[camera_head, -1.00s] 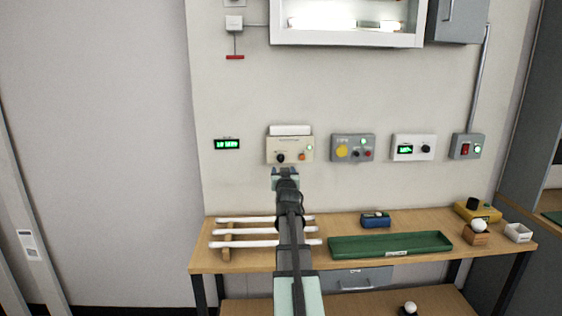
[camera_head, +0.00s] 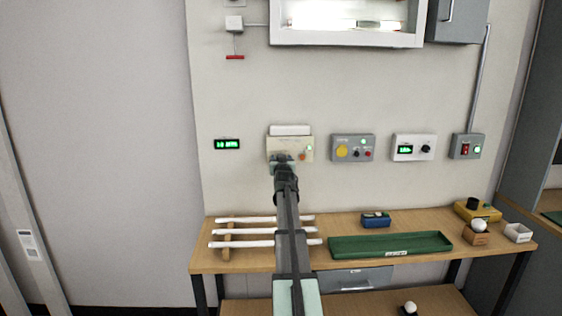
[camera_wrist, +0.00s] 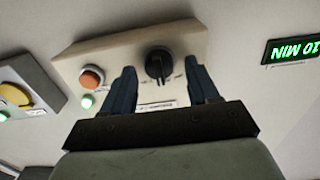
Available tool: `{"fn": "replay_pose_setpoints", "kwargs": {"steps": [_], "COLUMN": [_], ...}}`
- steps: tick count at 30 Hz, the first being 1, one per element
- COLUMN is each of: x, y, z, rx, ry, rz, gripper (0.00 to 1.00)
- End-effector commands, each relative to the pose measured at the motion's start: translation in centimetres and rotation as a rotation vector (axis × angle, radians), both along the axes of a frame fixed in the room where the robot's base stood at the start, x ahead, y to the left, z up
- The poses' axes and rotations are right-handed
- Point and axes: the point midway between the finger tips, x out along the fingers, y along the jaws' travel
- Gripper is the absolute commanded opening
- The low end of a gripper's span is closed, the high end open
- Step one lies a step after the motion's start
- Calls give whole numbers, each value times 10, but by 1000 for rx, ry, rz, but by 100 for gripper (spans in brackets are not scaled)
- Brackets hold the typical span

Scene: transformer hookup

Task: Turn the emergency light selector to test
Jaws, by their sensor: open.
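The emergency light unit is a cream box (camera_head: 302,143) on the wall in the head view; it also shows in the wrist view (camera_wrist: 120,52). Its black selector knob (camera_wrist: 158,64) shows in the wrist view, and the label text by it is too blurred to read. An orange button (camera_wrist: 92,77) and a lit green lamp (camera_wrist: 87,101) sit beside the knob. My gripper (camera_wrist: 163,82) is open, with one finger on each side of the knob and a gap on both sides. In the head view my gripper (camera_head: 281,160) hides the knob.
A green display (camera_head: 227,144) hangs left of the box. A grey box with a yellow button (camera_head: 342,151) and a white box with a dial (camera_head: 426,149) are to the right. White tubes (camera_head: 240,244) and a green tray (camera_head: 335,250) lie on the bench below.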

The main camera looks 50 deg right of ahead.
Motion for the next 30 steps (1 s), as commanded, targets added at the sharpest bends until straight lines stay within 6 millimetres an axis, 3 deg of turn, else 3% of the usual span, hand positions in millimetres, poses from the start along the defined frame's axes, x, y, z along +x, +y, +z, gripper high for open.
{"fn": "replay_pose_setpoints", "kwargs": {"steps": [10, 27, 30], "x": [3, 3, 3], "y": [-3, -3, -3], "z": [0, 0, 0], "rx": [0, 0, 3], "ry": [0, 0, -3], "rz": [0, 0, 0], "gripper": [59, 5, 5]}}
